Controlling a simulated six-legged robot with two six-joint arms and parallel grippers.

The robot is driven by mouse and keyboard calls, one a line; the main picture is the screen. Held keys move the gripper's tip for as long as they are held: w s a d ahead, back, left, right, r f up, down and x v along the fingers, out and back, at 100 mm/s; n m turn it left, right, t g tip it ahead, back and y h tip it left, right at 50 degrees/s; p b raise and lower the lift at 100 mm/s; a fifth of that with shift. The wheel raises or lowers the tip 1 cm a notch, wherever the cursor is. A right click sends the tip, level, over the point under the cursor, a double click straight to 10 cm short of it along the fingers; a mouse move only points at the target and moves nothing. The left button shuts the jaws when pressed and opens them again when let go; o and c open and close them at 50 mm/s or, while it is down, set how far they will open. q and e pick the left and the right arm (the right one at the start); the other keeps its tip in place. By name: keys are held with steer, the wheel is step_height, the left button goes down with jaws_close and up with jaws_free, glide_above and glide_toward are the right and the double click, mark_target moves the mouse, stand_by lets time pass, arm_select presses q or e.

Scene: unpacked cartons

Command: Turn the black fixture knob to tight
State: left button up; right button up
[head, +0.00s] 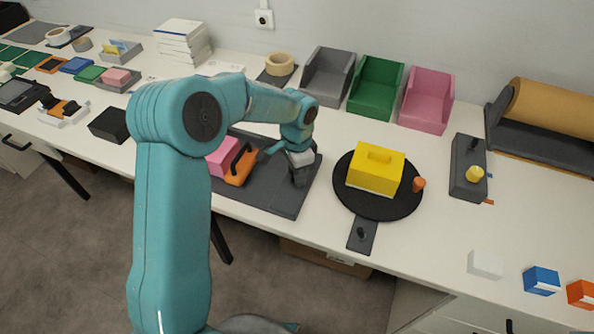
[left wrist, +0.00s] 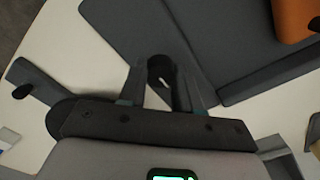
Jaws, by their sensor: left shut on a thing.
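The fixture is a dark grey plate (head: 285,200) bearing an orange clamp part (head: 240,166) and a pink block (head: 222,156). My left gripper (head: 299,178) reaches down at the plate's right side and largely hides the knob in the head view. In the left wrist view, my left gripper (left wrist: 163,90) is shut on the black fixture knob (left wrist: 160,70), whose rounded dark top shows between the fingers. The knob's marks for tight or loose cannot be read. My right gripper is not in view.
A black turntable (head: 344,198) with a yellow box (head: 376,172) stands close on the right, with a small knobbed plate (head: 362,234) in front. Grey, green and pink bins (head: 427,100) stand behind. A black block (head: 108,125) sits left.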

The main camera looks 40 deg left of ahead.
arm_select(q)
steer(key=shift+r, duration=0.1)
steer(key=o, duration=1)
steer(key=shift+o, duration=0.2)
step_height(320, 180, up, 16)
steer(key=shift+r+p, duration=0.2)
steer(key=shift+p, duration=0.2)
steer(key=shift+s, duration=0.1)
